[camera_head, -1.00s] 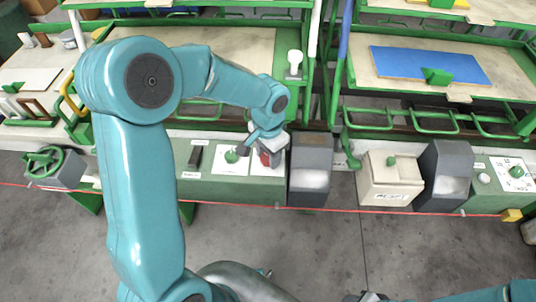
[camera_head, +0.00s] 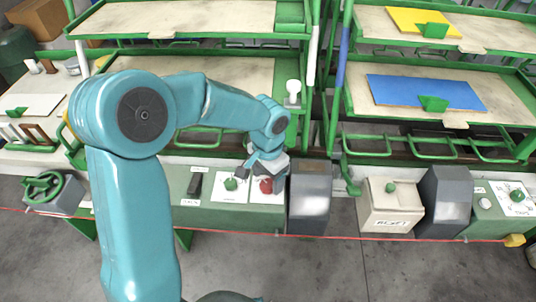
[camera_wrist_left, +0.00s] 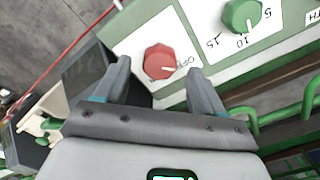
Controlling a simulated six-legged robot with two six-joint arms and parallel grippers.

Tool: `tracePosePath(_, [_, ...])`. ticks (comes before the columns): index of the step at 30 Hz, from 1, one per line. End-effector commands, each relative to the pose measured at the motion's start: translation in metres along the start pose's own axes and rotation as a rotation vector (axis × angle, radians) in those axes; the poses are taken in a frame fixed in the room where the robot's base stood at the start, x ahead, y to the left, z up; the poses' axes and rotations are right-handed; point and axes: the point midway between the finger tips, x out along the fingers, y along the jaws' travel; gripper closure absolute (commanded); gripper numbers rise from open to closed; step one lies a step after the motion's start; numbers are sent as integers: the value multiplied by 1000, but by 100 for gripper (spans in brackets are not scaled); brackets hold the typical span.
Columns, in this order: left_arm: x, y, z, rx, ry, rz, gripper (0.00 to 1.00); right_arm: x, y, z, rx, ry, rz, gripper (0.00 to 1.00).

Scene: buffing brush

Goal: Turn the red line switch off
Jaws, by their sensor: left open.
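The red line switch (camera_wrist_left: 159,62) is a red faceted knob on a white plate in the left wrist view, with partly readable lettering by it and a white mark at its lower right edge. It also shows in the head view (camera_head: 266,186) on the green panel, partly covered by my gripper. My left gripper (camera_wrist_left: 158,82) is open, its two grey fingers on either side of the knob's image and a little short of it; I cannot tell the exact gap. In the head view the left gripper (camera_head: 262,174) is right above the knob. My right gripper is not in view.
A green dial knob (camera_head: 231,184) sits just left of the red switch, with a black switch (camera_head: 194,185) further left. A dark grey box (camera_head: 310,195) stands close on the right. A red line (camera_head: 340,237) runs along the front. Green shelves stand behind.

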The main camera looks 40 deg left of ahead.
Motion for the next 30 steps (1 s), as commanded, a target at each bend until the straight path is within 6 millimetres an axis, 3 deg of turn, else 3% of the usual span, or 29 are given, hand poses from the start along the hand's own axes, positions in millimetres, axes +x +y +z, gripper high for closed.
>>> tracePosePath(9, [-87, 0, -1, -1, 8, -1, 31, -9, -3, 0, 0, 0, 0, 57])
tracePosePath(15, [-127, 0, -1, 0, 7, -1, 31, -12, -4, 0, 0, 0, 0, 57])
tracePosePath(21, [-143, 0, 0, -1, 4, 0, 31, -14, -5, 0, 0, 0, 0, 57])
tracePosePath(30, [-144, 0, 0, -1, 3, 0, 31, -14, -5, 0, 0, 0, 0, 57])
